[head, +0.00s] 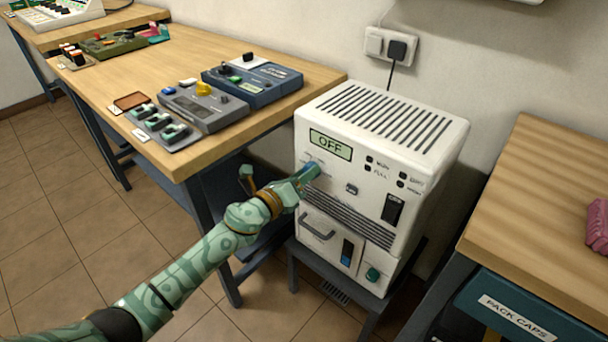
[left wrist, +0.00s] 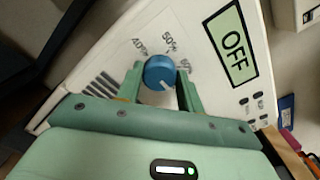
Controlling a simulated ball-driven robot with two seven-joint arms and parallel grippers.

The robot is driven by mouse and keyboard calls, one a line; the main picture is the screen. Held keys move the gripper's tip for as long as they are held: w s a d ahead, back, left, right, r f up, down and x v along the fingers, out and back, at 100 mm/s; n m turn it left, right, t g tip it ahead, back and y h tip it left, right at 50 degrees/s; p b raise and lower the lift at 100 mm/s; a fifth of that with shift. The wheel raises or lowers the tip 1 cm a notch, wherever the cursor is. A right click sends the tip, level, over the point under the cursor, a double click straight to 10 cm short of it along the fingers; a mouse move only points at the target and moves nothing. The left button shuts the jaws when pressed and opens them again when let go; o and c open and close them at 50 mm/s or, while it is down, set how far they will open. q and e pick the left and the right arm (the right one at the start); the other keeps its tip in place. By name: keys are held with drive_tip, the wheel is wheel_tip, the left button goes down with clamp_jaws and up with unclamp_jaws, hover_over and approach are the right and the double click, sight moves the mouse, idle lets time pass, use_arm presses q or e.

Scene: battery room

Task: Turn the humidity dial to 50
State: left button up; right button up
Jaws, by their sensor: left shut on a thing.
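The white dehumidifier box (head: 375,160) stands on a low dark stand, and its display (head: 330,145) reads OFF. The humidity dial (left wrist: 159,70) is a blue knob on its front, with printed labels around it; 40 and 50 are legible, and a third is partly hidden by a finger. A pale mark on the knob faces the lower right in the left wrist view, away from the 50 label. My left gripper (left wrist: 160,88) is shut on the dial, one green finger on each side. In the head view, the left gripper (head: 303,179) meets the front panel below the display.
A black rocker switch (head: 393,208), indicator lights and a drawer handle (head: 317,228) are on the box front. A wooden table with control panels (head: 253,80) stands left. Another wooden bench (head: 545,190) stands close on the right. A plug (head: 397,49) is in the wall socket.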

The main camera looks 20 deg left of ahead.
use_arm(q)
drive_tip(key=shift+n, duration=0.4)
use_arm(e)
drive_tip(key=shift+w, duration=0.15)
use_arm(q)
drive_tip(key=shift+f+n+p, duration=0.15)
drive_tip(key=shift+n+p, duration=1.7)
drive_tip(key=shift+n, duration=3.85)
drive_tip(key=shift+f+n+p, duration=0.15)
drive_tip(key=shift+n+p, duration=1.65)
drive_tip(key=shift+n, duration=3.9)
use_arm(e)
drive_tip(key=shift+m+t+y, duration=0.4)
drive_tip(key=shift+m, duration=0.2)
drive_tip(key=shift+s+a+r, duration=0.1)
drive_tip(key=shift+a+r, duration=0.35)
drive_tip(key=shift+r, duration=0.35)
drive_tip(key=shift+s+a+r, duration=0.1)
drive_tip(key=shift+a+r, duration=0.35)
drive_tip(key=shift+r, duration=0.4)
drive_tip(key=shift+s+a+r, duration=0.1)
drive_tip(key=shift+a+r, duration=0.35)
drive_tip(key=shift+r, duration=0.35)
use_arm(q)
drive_tip(key=shift+s, duration=0.1)
